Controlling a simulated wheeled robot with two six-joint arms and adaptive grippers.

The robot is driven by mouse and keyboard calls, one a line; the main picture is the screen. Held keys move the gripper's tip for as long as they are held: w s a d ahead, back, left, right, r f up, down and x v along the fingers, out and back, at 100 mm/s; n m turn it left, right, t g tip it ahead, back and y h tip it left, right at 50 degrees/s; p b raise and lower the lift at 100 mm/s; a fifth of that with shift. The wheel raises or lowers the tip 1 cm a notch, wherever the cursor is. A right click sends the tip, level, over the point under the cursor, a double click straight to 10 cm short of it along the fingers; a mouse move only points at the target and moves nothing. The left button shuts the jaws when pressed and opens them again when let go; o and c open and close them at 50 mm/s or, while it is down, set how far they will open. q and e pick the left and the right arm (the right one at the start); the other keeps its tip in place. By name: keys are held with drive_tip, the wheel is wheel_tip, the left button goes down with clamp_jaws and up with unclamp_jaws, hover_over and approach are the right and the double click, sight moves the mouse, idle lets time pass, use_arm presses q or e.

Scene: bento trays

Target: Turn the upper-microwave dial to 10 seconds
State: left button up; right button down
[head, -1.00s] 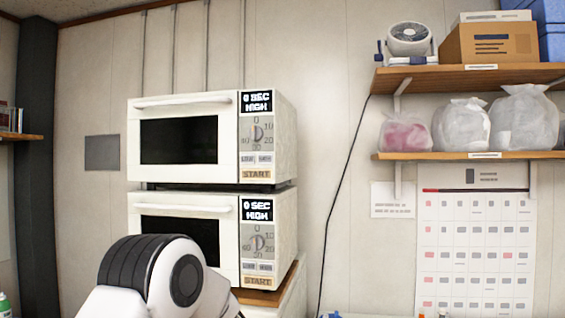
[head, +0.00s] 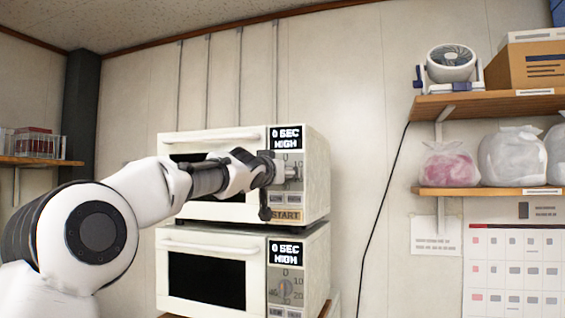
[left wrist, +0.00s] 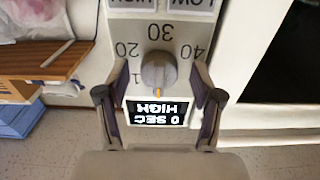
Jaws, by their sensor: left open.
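The white upper microwave (head: 318,170) stands on the lower one; its display (head: 286,137) reads 0 SEC HIGH. My left gripper (head: 282,172) is at its control panel and covers most of the dial in the head view. The left wrist view, which is upside down, shows the grey dial (left wrist: 158,68) between the open fingers of my left gripper (left wrist: 159,74), with a gap on each side. The dial's orange mark points toward the display (left wrist: 158,112), and the numbers 20, 30 and 40 show around it. My right gripper is not in view.
The lower microwave (head: 162,275) has a like panel, also reading 0 SEC HIGH, with its own dial (head: 286,288). Wall shelves (head: 490,104) with a fan (head: 451,64), a box and bags are at the right. A black cable hangs between them and the microwaves.

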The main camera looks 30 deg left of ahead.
use_arm(q)
drive_tip(key=shift+w, duration=0.5)
drive_tip(key=shift+s, duration=0.2)
drive_tip(key=shift+c, duration=1)
drive_tip(key=c, duration=0.9)
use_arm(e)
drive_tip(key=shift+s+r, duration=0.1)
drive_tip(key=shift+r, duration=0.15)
use_arm(q)
drive_tip(key=m, duration=0.5)
drive_tip(key=shift+s+a+r+m, duration=0.1)
drive_tip(key=shift+m, duration=0.2)
drive_tip(key=m, duration=0.6)
drive_tip(key=shift+r+p, duration=0.1)
drive_tip(key=shift+p, duration=0.3)
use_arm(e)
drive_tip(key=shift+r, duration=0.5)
